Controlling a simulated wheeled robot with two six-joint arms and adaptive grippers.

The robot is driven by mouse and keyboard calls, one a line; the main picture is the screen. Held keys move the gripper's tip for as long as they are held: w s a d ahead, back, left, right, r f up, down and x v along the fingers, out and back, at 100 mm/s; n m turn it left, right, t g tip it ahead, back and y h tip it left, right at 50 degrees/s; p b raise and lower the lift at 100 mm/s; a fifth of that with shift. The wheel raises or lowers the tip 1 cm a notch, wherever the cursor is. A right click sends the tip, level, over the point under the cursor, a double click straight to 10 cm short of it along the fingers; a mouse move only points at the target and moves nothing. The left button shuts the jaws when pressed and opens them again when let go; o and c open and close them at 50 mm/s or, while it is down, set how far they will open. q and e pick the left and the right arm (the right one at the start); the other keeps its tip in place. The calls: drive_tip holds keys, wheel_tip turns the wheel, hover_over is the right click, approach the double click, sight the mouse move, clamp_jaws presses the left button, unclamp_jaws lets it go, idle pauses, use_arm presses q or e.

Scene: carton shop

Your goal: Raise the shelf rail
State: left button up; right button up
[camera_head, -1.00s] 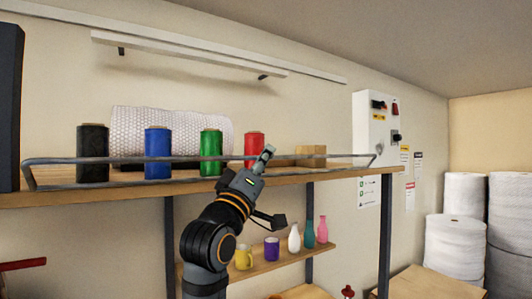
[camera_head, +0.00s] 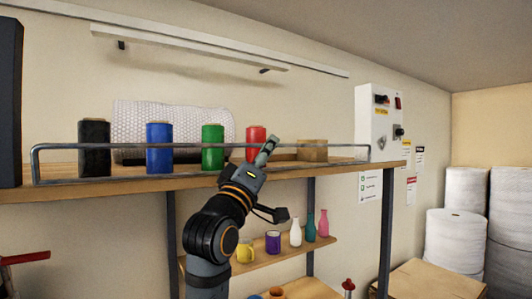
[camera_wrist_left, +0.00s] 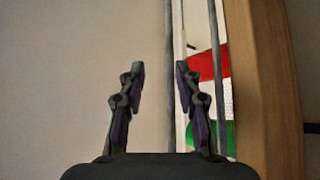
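The shelf rail (camera_head: 60,148) is a thin grey metal frame along the front edge of the top wooden shelf (camera_head: 120,185). It stands up, with its top bar in front of the spools. My left gripper (camera_head: 267,150) is at the rail, right of its middle, in front of the red spool (camera_head: 254,132). In the left wrist view the gripper (camera_wrist_left: 160,70) is open, and a rail bar (camera_wrist_left: 170,45) runs between its fingers, nearer the right one. Whether a finger touches the bar I cannot tell. My right gripper is out of view.
Black (camera_head: 94,135), blue (camera_head: 159,135) and green (camera_head: 212,135) spools, a bubble-wrap roll (camera_head: 185,114) and a cardboard box (camera_head: 312,150) stand behind the rail. A lower shelf (camera_head: 265,258) holds cups and vases. A control box (camera_head: 370,125) hangs on the wall.

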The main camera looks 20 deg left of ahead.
use_arm(q)
drive_tip(key=v, duration=0.7)
drive_tip(key=shift+s+f, duration=0.15)
drive_tip(key=shift+f, duration=0.05)
